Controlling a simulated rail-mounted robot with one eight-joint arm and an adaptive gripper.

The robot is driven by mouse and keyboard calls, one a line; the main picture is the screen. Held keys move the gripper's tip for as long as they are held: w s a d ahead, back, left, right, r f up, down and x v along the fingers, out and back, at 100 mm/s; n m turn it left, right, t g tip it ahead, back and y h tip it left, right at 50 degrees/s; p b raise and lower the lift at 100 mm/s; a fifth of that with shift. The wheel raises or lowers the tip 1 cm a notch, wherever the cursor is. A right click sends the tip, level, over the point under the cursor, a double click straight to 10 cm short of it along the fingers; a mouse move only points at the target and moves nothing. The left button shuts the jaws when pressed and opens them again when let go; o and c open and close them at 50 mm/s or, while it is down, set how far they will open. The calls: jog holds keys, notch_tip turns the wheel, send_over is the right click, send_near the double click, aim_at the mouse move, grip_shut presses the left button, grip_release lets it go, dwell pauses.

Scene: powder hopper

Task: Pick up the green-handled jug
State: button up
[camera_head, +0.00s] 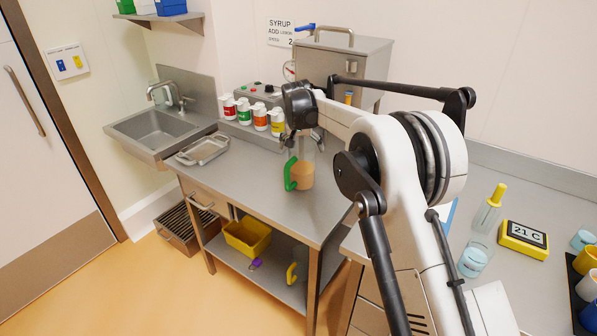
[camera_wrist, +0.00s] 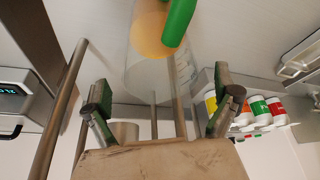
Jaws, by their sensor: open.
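The green-handled jug (camera_head: 304,177) stands upright on the steel worktable. It is clear, with tan contents low inside, and its green handle (camera_head: 290,175) faces left in the head view. In the wrist view the clear jug (camera_wrist: 142,72) is at the top centre, with the green handle (camera_wrist: 178,22) at the top edge. My gripper (camera_wrist: 162,112) is open, its two fingers apart and nothing held between them. In the head view my gripper (camera_head: 302,138) is at the jug's upper part; I cannot tell whether it touches.
Several white bottles with coloured labels (camera_head: 260,118) stand behind the jug. A metal tray (camera_head: 203,149) lies left. The steel hopper (camera_head: 345,65) rises behind. A yellow bin (camera_head: 247,237) and a yellow-handled jug (camera_head: 297,272) are on the lower shelf. The table's front left is clear.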

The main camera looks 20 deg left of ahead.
aim_at(298, 170)
jog(key=shift+p+x, duration=0.6)
jog(key=shift+x, duration=2.05)
jog(key=shift+s, duration=0.15)
jog(key=c, duration=1.9)
